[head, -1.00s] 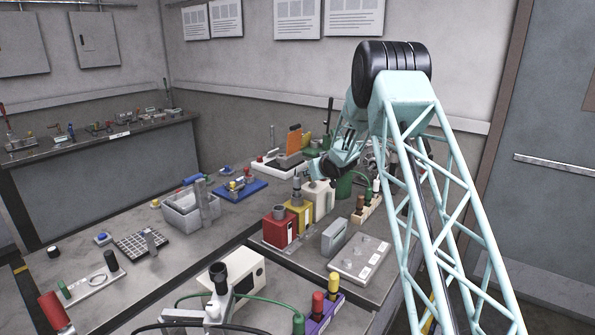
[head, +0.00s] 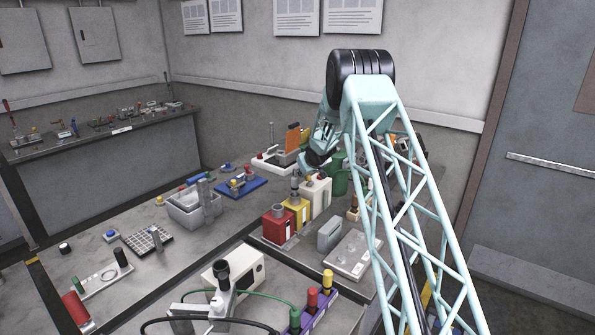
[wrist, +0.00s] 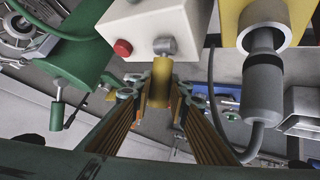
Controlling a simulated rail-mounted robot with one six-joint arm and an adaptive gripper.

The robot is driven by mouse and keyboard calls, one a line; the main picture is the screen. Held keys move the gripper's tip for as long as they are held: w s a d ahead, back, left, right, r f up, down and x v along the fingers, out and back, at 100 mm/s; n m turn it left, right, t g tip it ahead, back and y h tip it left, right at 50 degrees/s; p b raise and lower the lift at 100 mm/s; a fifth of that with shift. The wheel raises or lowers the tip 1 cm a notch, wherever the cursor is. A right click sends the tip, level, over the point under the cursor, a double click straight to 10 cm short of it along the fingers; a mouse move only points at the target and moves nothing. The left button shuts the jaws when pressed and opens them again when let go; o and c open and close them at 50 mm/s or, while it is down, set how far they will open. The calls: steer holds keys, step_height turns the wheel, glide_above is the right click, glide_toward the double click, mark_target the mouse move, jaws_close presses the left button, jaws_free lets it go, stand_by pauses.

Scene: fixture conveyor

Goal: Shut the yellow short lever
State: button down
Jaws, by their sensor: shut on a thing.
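The yellow short lever (wrist: 158,88) is a short yellow cylinder below a grey round pivot on the white box (wrist: 140,29) in the wrist view. A red button is beside it on the box. My gripper (wrist: 160,98) is shut on the lever, one finger on each side. In the head view the white box (head: 315,197) stands behind the yellow box, and my gripper (head: 312,161) is just above and behind it. There the lever is hidden by my gripper.
A yellow box (head: 297,213) with a grey handle stands close beside the white box, with a red box (head: 278,227) in front. A green cylinder (head: 340,182) is close on the other side. A blue tray (head: 243,187) lies to the left.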

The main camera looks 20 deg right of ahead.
stand_by(0.4)
steer(key=c, duration=2.5)
jaws_free()
steer(key=shift+a, duration=0.1)
steer(key=shift+o, duration=0.2)
steer(key=shift+r, duration=0.1)
steer(key=v, duration=1.1)
steer(key=shift+s+r, duration=0.3)
steer(key=shift+a, duration=0.1)
